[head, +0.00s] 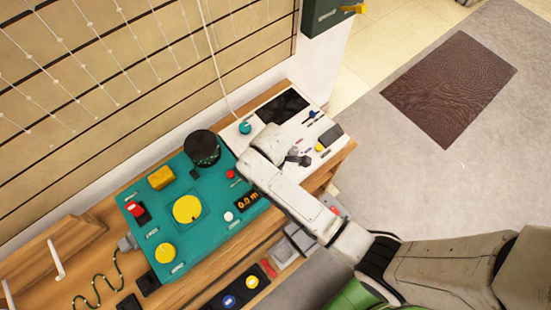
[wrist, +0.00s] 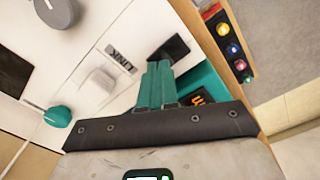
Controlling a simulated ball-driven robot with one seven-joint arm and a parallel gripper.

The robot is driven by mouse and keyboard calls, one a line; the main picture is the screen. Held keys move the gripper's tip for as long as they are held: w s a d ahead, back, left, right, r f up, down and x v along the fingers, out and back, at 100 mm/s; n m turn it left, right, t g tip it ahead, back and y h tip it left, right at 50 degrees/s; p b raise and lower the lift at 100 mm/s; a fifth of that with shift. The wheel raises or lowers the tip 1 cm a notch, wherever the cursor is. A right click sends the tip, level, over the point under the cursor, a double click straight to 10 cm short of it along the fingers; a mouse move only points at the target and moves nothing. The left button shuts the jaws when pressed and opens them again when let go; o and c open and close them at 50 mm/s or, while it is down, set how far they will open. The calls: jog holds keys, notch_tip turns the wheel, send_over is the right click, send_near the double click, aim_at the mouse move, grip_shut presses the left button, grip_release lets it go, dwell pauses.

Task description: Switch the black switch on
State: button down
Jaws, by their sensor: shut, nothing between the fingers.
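Contact cannot be judged. My arm hides part of the panel.
The teal panel (head: 160,220) with yellow, red and black controls stands left of the white panel. A teal knob (head: 244,127) is at the white panel's back. A lower row of buttons (head: 232,300) runs along the front.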

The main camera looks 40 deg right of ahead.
jog(key=shift+f+b, duration=0.35)
jog(key=shift+f, duration=0.3)
jog(key=shift+r, duration=0.1)
notch_tip(320, 180, up, 7)
jog(key=p, duration=0.7)
jog(key=shift+p, duration=0.4)
dwell(0.5)
jog(key=shift+s, duration=0.1)
jog(key=s+d+r+m+b, duration=0.2)
jog(key=s+d+r+m, duration=0.2)
jog(key=s+m, duration=0.2)
jog(key=s+d+r+m+t+b, duration=0.1)
jog(key=s+d+r+m+b, duration=0.2)
jog(key=s+m, duration=0.3)
jog(key=s+r, duration=0.1)
jog(key=s, duration=0.3)
jog(key=shift+s+d+m, duration=0.15)
jog(key=shift+d+m, duration=0.15)
jog(key=shift+d, duration=0.1)
